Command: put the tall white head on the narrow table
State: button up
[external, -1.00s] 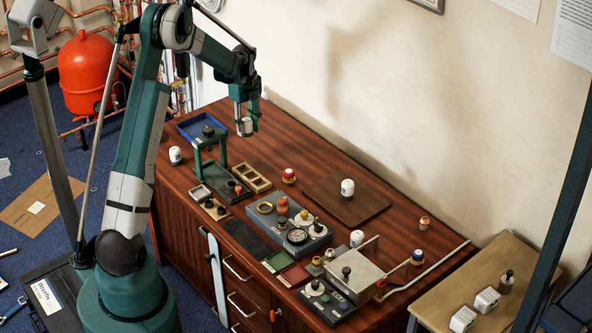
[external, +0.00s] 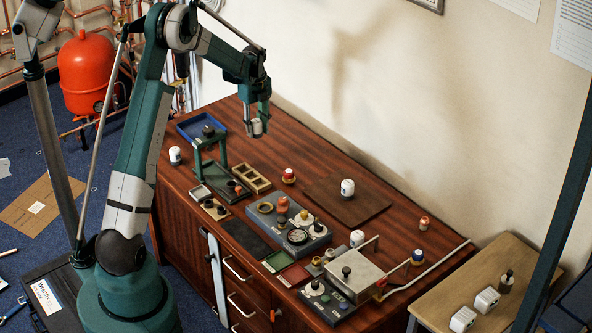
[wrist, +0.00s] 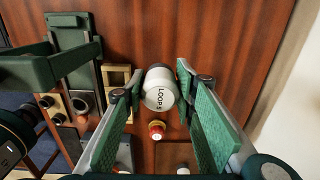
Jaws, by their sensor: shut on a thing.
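My gripper (external: 257,128) is shut on a white head (wrist: 160,88), which also shows between the fingers in the external view (external: 258,127). In the wrist view the head has a rounded end marked "LOOP 5", with a finger on each side. It is held above the back left part of the wooden cabinet top. The narrow table (external: 428,297), light wood, stands at the lower right, far from my gripper. It bears two white boxes (external: 487,300) and a small dark bottle-like thing (external: 506,281).
Other white heads stand on the cabinet top: at its left (external: 175,155), on a brown board (external: 347,188) and near a metal box (external: 357,238). A green frame (external: 210,160) and a grey block with knobs (external: 290,228) stand up. A pale pipe (external: 440,257) runs along the right end.

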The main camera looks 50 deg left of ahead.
jog(key=w+d+r+m+p, duration=0.1)
jog(key=w+d+r+m, duration=0.2)
jog(key=d, duration=1.4)
jog(key=w+d+m+p, duration=0.1)
jog(key=w+d+m, duration=0.3)
jog(key=d, duration=1.2)
jog(key=w+d+r+m+p, duration=0.15)
jog(key=w+d, duration=0.35)
jog(key=d, duration=1.2)
notch_tip(320, 180, up, 6)
jog(key=f+m+p, duration=0.1)
jog(key=m+p, duration=0.1)
jog(key=m, duration=0.7)
send_over(449, 301)
jog(key=shift+s+r, duration=0.15)
jog(key=shift+r, duration=0.1)
jog(key=shift+f+b, duration=0.6)
jog(key=shift+f, duration=2.55)
jog(key=shift+f, duration=0.1)
jog(key=shift+f, duration=1.8)
